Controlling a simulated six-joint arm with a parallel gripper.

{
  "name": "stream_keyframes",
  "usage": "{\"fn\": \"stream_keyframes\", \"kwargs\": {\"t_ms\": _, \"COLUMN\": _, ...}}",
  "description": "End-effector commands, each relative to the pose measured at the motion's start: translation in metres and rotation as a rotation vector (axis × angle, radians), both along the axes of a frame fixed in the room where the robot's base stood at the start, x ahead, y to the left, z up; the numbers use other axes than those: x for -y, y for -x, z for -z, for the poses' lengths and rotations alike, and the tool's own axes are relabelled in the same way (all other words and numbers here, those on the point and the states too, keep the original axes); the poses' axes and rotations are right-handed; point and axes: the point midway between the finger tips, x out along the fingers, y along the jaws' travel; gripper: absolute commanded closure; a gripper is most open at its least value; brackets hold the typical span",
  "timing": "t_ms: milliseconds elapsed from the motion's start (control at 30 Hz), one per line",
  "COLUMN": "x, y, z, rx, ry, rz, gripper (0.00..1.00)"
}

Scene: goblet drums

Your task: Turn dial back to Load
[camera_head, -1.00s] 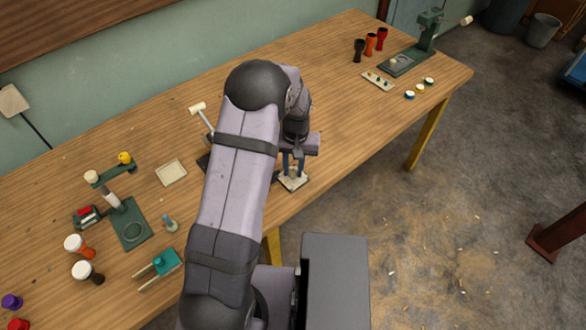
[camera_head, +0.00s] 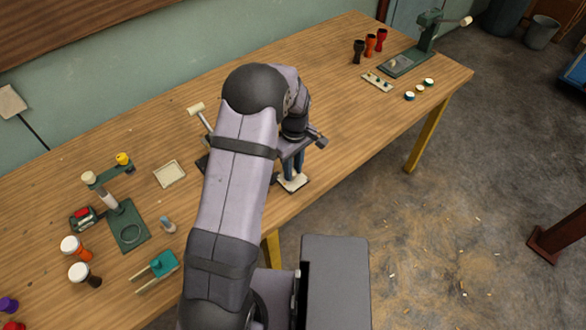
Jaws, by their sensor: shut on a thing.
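A small pale plate (camera_head: 301,183) lies near the table's front edge, just right of my arm. My gripper (camera_head: 293,174) points down over this plate with its blue-grey fingers low on it. The fingers are shut on what appears to be the dial, which they hide. I cannot read any Load mark or see where the dial points.
A green press (camera_head: 126,222) stands at the left, near a teal clamp (camera_head: 163,263) and white-topped goblet drums (camera_head: 73,246). A pale square tray (camera_head: 169,174) lies left of my arm. Dark, orange and red goblets (camera_head: 370,45) stand far right.

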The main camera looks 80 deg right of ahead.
Motion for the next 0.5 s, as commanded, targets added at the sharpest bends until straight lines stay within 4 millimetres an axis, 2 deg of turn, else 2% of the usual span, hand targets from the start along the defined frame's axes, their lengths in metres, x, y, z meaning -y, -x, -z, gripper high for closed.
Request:
{"fn": "stream_keyframes", "kwargs": {"t_ms": 200, "x": 0.0018, "y": -0.0001, "z": -0.0015, "rx": 0.0, "ry": 0.005, "rz": -0.076, "gripper": 0.99}}
{"fn": "stream_keyframes", "kwargs": {"t_ms": 500, "x": 0.002, "y": -0.0002, "z": -0.0017, "rx": 0.0, "ry": 0.005, "rz": -0.101, "gripper": 0.99}}
